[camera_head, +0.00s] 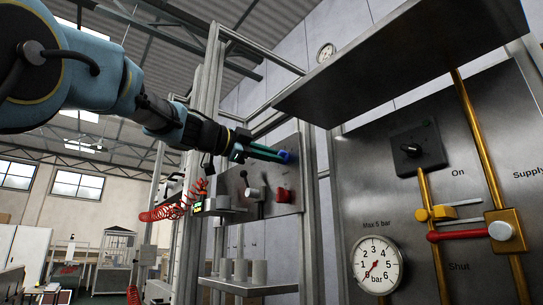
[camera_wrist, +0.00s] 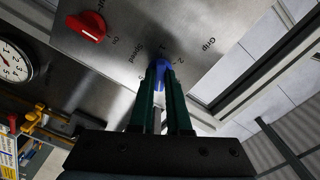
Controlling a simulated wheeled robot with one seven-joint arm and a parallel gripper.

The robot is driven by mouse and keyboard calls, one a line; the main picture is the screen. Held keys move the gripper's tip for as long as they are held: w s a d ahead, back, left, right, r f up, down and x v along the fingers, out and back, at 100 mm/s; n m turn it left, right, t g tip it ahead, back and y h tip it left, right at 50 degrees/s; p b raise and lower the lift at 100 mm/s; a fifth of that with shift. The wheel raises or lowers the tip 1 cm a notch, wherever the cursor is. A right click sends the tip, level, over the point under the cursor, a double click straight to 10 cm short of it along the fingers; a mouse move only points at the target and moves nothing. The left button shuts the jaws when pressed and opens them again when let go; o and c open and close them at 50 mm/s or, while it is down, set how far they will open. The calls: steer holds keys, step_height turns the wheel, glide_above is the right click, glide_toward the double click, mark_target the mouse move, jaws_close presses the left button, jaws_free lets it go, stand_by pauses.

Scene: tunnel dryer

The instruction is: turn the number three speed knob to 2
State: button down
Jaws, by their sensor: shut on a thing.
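The blue knob (camera_wrist: 161,68) sits on a grey metal panel (camera_wrist: 120,58), with a "Speed" label and small scale numbers around it. A 1 and a 2 can be made out above and right of it. Its pointer is hidden, so I cannot tell its setting. My gripper (camera_wrist: 160,76) has its two green fingers shut on the blue knob, one on each side. In the head view my gripper (camera_head: 281,156) reaches from the left to the blue knob (camera_head: 286,157) at the panel's upper part. No number three label is readable.
A red knob (camera_wrist: 86,27) marked "On" is on the same panel, as is a lever (camera_head: 245,184). A metal upright (camera_head: 212,90) stands close beside my arm. A pressure gauge (camera_head: 378,266) and yellow pipes (camera_head: 478,140) are at right; a red coiled hose (camera_head: 176,207) hangs left.

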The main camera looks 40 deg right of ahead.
steer(key=shift+f+b, duration=0.15)
steer(key=shift+b, duration=0.25)
steer(key=n+b, duration=0.5)
steer(key=n, duration=1.8)
steer(key=shift+n, duration=0.5)
steer(key=c, duration=0.9)
jaws_free()
